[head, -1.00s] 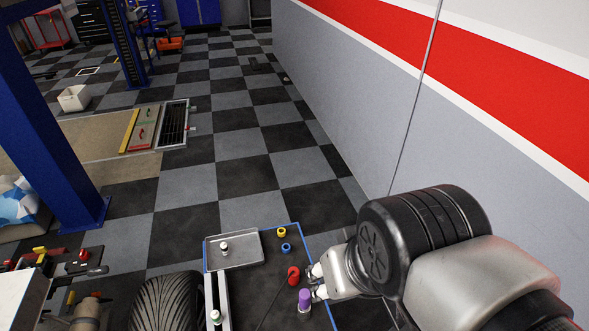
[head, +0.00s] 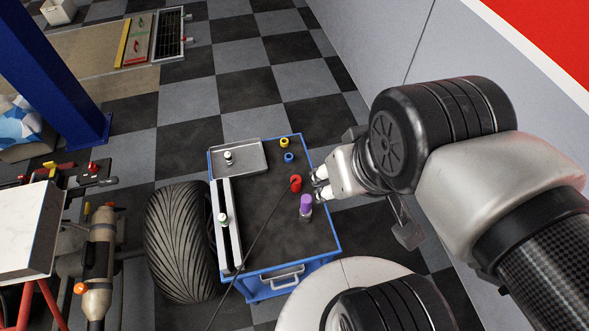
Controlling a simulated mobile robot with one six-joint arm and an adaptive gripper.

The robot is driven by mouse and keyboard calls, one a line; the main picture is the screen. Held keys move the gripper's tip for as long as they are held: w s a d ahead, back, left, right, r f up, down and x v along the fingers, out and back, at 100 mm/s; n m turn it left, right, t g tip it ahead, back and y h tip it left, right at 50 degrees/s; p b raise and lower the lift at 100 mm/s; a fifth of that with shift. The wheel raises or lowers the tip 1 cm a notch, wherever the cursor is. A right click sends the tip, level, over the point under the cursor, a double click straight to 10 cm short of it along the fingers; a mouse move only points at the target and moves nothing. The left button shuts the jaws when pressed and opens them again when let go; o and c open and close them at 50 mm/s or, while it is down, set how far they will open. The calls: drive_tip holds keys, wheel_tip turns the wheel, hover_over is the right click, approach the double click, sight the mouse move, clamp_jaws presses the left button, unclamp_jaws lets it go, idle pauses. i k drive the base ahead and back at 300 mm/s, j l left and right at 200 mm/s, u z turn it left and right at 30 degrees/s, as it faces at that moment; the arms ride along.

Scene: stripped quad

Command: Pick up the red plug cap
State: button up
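The red plug cap (head: 295,184) stands on the dark top of a blue-edged cart (head: 262,205), near its right side. My gripper (head: 318,185) comes in from the right, with its pale fingertips just right of the cap. The two fingers look spread apart with a gap between them, and nothing shows between them. Whether a fingertip touches the cap is too small to tell.
A purple-topped bottle (head: 305,206) stands close below the cap, near my fingers. A blue ring (head: 288,157) and yellow ring (head: 284,142) lie behind it. A grey tray (head: 252,167) is back left. A thin dark line runs from the cap toward lower left. A tyre (head: 180,240) stands left.

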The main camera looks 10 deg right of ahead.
sight(296, 187)
drive_tip(key=u, duration=3.85)
drive_tip(key=k+j+z, duration=0.35)
drive_tip(key=k+l+z, duration=0.2)
drive_tip(key=l+z, duration=0.2)
drive_tip(key=k+l+z, duration=0.15)
drive_tip(key=l+z, duration=0.3)
drive_tip(key=k+l+z, duration=0.1)
drive_tip(key=l+z, duration=0.75)
drive_tip(key=k+j, duration=0.05)
drive_tip(key=j, duration=0.05)
